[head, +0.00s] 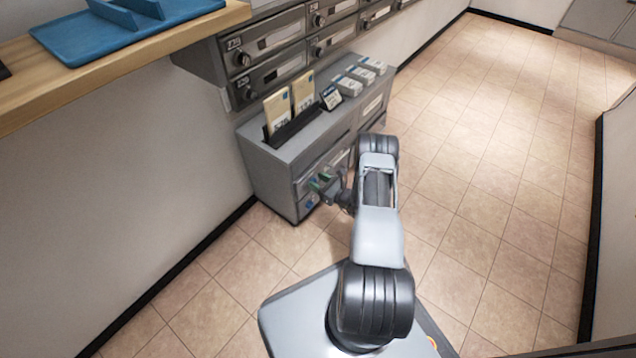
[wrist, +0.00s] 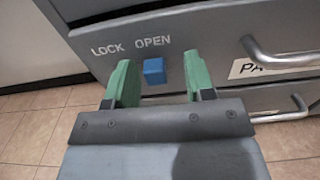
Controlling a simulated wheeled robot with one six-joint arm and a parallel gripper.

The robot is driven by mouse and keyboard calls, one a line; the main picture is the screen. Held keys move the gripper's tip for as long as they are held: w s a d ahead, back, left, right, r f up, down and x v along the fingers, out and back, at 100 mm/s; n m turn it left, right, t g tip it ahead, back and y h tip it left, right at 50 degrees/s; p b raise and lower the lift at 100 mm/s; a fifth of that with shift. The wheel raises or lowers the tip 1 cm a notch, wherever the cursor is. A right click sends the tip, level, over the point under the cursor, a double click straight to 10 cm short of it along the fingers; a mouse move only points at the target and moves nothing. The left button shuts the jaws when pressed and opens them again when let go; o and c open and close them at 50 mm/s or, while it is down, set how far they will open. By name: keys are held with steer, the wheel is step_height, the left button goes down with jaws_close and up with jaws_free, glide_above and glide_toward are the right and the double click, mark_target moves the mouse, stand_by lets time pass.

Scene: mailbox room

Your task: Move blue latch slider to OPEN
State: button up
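The blue latch slider (wrist: 154,71) is a small blue block on the grey drawer front, directly below the printed word OPEN (wrist: 153,41). The word LOCK (wrist: 107,49) is printed to its left. My gripper (wrist: 160,62) has green fingers spread apart, one on each side of the slider. There is a visible gap to each finger in the picture, and I see no grip on the slider. In the head view my gripper (head: 323,182) is at the cabinet's front, and a small blue spot (head: 310,201) shows just below it.
The grey drawer cabinet (head: 262,177) has metal bar handles (wrist: 275,57) to the right of the slider. Card holders and small boxes (head: 358,76) stand on top. Wall mailboxes (head: 268,42) and a wooden shelf (head: 110,62) are above. The tiled floor to the right is clear.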

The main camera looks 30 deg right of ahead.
steer(key=shift+s, duration=0.15)
steer(key=p+v, duration=0.3)
steer(key=v, duration=1)
steer(key=shift+s+p, duration=0.25)
steer(key=shift+p, duration=0.1)
steer(key=shift+d+r, duration=0.1)
steer(key=shift+d, duration=0.05)
steer(key=w+a+r+n+g+y+p, duration=0.1)
steer(key=a+r+n+g+p, duration=0.45)
steer(key=r, duration=0.75)
steer(key=a+r+n+g+y+p, duration=0.2)
steer(key=a+r+n+g+p, duration=0.3)
steer(key=r, duration=0.8)
steer(key=w+a+r+n+g+y+p, duration=0.1)
steer(key=a+r+n+g+p, duration=0.45)
steer(key=r, duration=0.75)
steer(key=s+a+r+n+t+h+p, duration=0.1)
steer(key=s+r+n+h+p, duration=0.2)
steer(key=r, duration=0.8)
steer(key=s+a+r+n+t+h+p, duration=0.1)
steer(key=s+a+r+n+h+p, duration=0.1)
steer(key=s+r+n+h+p, duration=0.2)
steer(key=s+a+r+n+t+h+p, duration=0.1)
steer(key=s+r+n+h+p, duration=0.3)
steer(key=r, duration=1.4)
steer(key=s+n+p, duration=0.1)
steer(key=n+p, duration=0.3)
steer(key=p, duration=0.3)
steer(key=shift+s+a, duration=0.25)
steer(key=shift+a, duration=0.1)
